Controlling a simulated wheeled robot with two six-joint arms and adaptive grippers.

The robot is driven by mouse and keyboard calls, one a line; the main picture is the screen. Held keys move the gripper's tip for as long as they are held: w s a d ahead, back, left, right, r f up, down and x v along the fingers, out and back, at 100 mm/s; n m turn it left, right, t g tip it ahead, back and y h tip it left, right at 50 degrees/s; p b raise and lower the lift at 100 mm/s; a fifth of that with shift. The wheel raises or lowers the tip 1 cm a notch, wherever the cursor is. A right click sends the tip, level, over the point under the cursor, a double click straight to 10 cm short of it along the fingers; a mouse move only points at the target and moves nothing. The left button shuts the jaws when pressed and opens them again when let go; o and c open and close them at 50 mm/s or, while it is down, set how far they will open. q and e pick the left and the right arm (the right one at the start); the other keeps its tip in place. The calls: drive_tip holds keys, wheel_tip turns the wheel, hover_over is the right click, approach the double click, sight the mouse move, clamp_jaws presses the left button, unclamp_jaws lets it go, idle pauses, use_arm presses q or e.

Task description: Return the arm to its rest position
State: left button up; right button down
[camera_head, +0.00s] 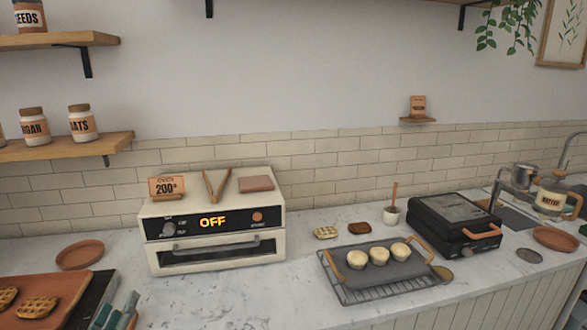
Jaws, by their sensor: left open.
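My left gripper (116,308) shows only in part at the bottom edge, left of centre. Its grey-teal fingertips are apart, with nothing seen between them. It is beside the right edge of a terracotta tray (62,284) on a dark surface. The rest of the left arm is out of the frame. My right gripper and arm are not in view.
A cream oven (213,247) reading OFF stands right of the gripper. A wire rack (350,297) bears a grey tray with three pale buns. A black grill (452,228) stands behind on the right. Marble counter (235,297) before the oven is clear.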

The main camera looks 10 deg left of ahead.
use_arm(q)
drive_tip(key=s+d+f+m+g, duration=0.3)
drive_tip(key=s+f+g, duration=0.4)
drive_tip(key=s+f, duration=0.5)
drive_tip(key=s+d+f+m+g+h, duration=0.4)
drive_tip(key=s+d+f+m+g, duration=0.35)
drive_tip(key=s+d+f, duration=0.4)
drive_tip(key=s+a+f, duration=0.2)
drive_tip(key=s+f, duration=0.1)
drive_tip(key=f, duration=1.8)
drive_tip(key=s+f+g, duration=0.1)
drive_tip(key=s+f, duration=1)
drive_tip(key=s, duration=0.2)
drive_tip(key=shift+s+a+g, duration=0.2)
drive_tip(key=shift+a+g, duration=0.15)
drive_tip(key=shift+a, duration=0.1)
